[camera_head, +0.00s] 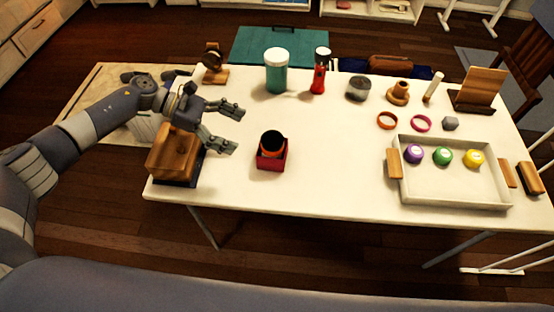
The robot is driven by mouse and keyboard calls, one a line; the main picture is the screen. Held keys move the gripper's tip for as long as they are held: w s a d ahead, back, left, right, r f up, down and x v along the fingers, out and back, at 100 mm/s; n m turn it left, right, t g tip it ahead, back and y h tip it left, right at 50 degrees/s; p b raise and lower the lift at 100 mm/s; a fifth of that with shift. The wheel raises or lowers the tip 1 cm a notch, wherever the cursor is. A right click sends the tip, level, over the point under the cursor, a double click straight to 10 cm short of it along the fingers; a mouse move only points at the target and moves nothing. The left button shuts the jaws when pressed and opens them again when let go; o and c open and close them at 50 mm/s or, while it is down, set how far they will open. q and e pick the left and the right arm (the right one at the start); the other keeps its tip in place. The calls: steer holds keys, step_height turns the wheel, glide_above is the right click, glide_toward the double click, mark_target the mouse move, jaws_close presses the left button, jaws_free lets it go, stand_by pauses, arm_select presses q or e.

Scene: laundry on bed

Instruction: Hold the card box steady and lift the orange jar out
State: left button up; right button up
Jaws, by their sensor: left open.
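A small red box (271,163), open at the top, stands on the white table left of its middle. A jar (271,143) with an orange body and a black top sits upright in it, its lower part hidden by the box walls. I take the red box to be the card box. My left gripper (239,130) is open and empty, with its fingers pointing right, to the left of the box and apart from it. My right gripper is not in view.
A wooden block (172,153) on a dark base stands under my left wrist. A teal jar (276,72) and red flashlight (319,75) stand behind. A white tray (455,187) with purple, green and yellow round items lies right. The table between box and tray is clear.

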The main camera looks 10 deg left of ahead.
mark_target(259, 150)
arm_select(q)
steer(key=f+b, duration=0.3)
steer(key=shift+d+f, duration=0.25)
steer(key=shift+f, duration=0.15)
steer(key=shift+f+b, duration=0.35)
steer(key=shift+f, duration=0.05)
steer(key=shift+d+f, duration=0.15)
steer(key=shift+d, duration=0.25)
steer(key=p+x, duration=0.1)
steer(key=x, duration=0.3)
steer(key=shift+d+f, duration=0.15)
steer(key=shift+d, duration=0.2)
steer(key=b+x, duration=0.1)
steer(key=x, duration=0.1)
steer(key=shift+d+f, duration=0.15)
steer(key=shift+f, duration=0.15)
steer(key=shift+b+x, duration=0.65)
steer(key=shift+x, duration=0.25)
steer(key=shift+d+r, duration=0.1)
steer(key=shift+r, duration=0.05)
steer(key=c, duration=0.7)
steer(key=shift+c, duration=0.3)
